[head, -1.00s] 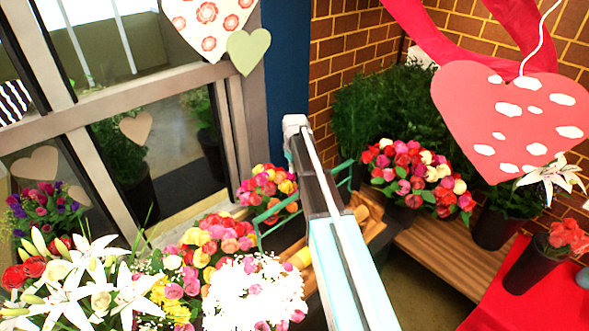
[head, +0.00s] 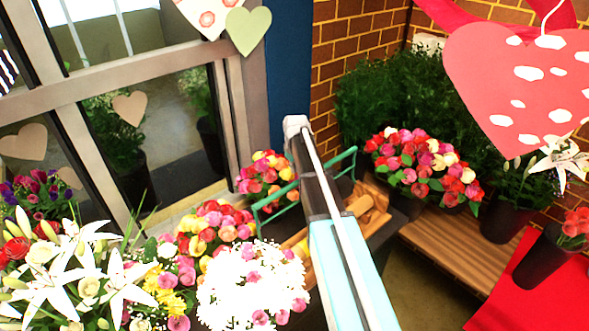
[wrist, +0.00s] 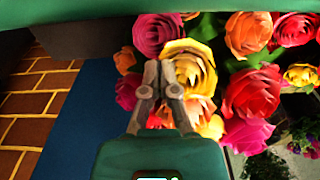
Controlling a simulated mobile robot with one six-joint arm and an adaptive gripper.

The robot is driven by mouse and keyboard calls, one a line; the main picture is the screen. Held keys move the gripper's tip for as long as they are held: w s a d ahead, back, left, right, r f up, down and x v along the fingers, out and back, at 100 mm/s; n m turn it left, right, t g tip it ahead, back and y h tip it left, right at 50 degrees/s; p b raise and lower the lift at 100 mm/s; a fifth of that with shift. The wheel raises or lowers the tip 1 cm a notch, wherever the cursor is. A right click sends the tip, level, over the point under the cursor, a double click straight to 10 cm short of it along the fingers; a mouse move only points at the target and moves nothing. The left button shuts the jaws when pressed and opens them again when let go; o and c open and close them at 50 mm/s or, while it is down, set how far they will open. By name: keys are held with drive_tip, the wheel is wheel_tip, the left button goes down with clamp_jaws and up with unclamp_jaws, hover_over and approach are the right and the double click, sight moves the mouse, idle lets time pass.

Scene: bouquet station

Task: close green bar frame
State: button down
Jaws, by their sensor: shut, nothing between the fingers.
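The green bar frame shows in the head view as thin green bars, one part (head: 268,208) left of my arm and another part (head: 344,160) right of it. My arm hides the middle of the frame. In the wrist view a blurred green bar (wrist: 110,26) runs across the top edge, beyond my fingertips. My gripper (wrist: 161,66) is shut and empty, in front of pink, yellow and orange roses (wrist: 190,68). I cannot tell whether it touches them. In the head view the fingers are hidden behind my arm.
Roses (head: 266,172) stand behind the frame's left part, with lilies (head: 70,270) and white blooms (head: 250,288) nearer. A wooden bench (head: 470,255) with a rose bucket lies right. A red paper heart (head: 520,85) hangs at upper right. A window (head: 150,80) is left.

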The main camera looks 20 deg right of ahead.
drive_tip(key=s, duration=0.1)
drive_tip(key=s+d+p, duration=0.1)
drive_tip(key=s, duration=0.1)
drive_tip(key=shift+s+d+r, duration=0.2)
drive_tip(key=shift+s+r, duration=0.1)
drive_tip(key=shift+r, duration=0.1)
drive_tip(key=shift+d, duration=0.1)
drive_tip(key=shift+s+d+r+t, duration=0.1)
drive_tip(key=shift+s+t, duration=0.2)
drive_tip(key=shift+s, duration=0.25)
